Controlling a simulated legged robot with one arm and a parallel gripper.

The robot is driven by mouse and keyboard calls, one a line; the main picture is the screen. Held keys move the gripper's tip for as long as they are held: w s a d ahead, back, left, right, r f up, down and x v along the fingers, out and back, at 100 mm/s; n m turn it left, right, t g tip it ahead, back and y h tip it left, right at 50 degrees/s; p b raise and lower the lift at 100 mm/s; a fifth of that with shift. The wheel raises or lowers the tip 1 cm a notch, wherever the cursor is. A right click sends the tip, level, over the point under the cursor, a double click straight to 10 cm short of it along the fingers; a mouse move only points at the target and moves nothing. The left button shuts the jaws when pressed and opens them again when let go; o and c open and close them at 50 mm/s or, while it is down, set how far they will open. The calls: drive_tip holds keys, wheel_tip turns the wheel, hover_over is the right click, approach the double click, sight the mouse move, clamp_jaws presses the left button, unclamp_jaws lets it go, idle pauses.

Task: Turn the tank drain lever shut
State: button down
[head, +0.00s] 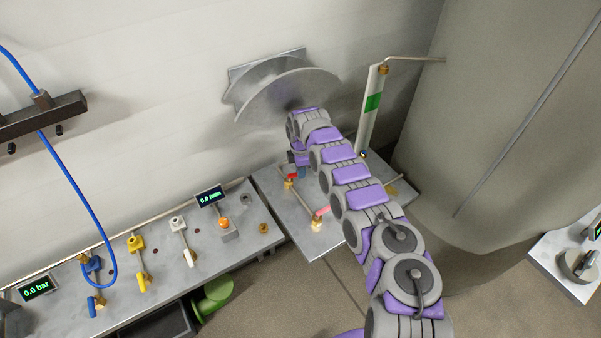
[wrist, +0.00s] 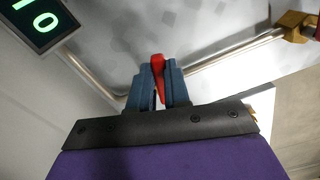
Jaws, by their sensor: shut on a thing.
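My gripper (wrist: 159,88) has its two blue-grey fingers closed on a red lever (wrist: 158,66) in the wrist view. The lever stands out between and beyond the fingertips. In the head view my purple and grey arm reaches over a metal plate (head: 278,205), and the gripper (head: 299,172) is mostly hidden under its end. A bit of red (head: 291,169) shows there beside a brass fitting (head: 289,184). A pinkish-red handle (head: 323,211) lies near another brass fitting (head: 316,225), partly covered by the arm. I cannot tell from the frames which handle is the tank drain lever.
A large grey tank (head: 490,130) stands at right. An upright gauge column (head: 371,110) with a green band and a curved metal guard (head: 285,88) stand behind the plate. A bench (head: 160,290) with several coloured valves is at left. A display (wrist: 38,20) shows in the wrist view.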

drive_tip(key=shift+w+r+n, duration=0.1)
drive_tip(key=shift+w+n, duration=0.15)
drive_tip(key=shift+n, duration=0.15)
drive_tip(key=c, duration=1.1)
unclamp_jaws()
